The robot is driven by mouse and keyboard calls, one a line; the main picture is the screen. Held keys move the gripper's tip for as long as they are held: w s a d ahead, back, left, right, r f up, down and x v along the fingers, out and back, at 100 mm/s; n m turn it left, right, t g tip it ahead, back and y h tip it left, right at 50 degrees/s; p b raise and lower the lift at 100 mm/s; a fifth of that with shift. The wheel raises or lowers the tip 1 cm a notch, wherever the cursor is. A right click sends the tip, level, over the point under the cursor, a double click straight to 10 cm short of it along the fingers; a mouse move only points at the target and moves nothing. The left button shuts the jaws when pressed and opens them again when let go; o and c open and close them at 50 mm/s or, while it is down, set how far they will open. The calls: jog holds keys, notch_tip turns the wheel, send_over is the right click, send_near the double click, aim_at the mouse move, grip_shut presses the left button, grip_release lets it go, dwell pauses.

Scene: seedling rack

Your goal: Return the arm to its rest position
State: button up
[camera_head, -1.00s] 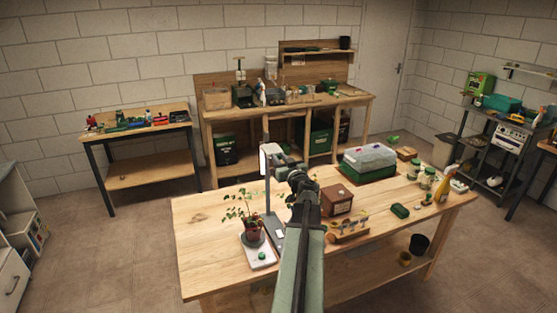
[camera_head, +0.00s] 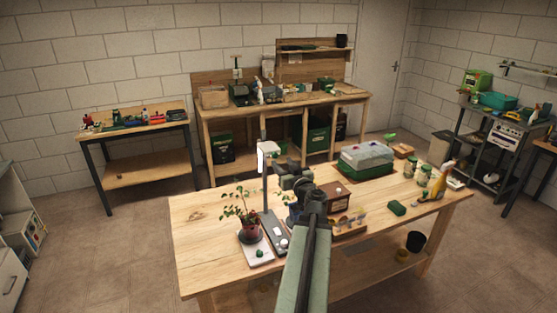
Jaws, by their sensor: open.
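My arm reaches up from the bottom edge over the wooden table (camera_head: 205,225). My gripper (camera_head: 284,170) is at its far end, above the table between a lamp-like stand (camera_head: 265,190) and a brown wooden box (camera_head: 336,197). It is small and partly covered by my own dark wrist. It is open, and I see nothing held in it.
A potted plant (camera_head: 249,229) stands left of the stand. The table's left part is clear.

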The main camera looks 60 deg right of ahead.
jog(key=shift+s+a, duration=0.3)
jog(key=shift+s, duration=0.05)
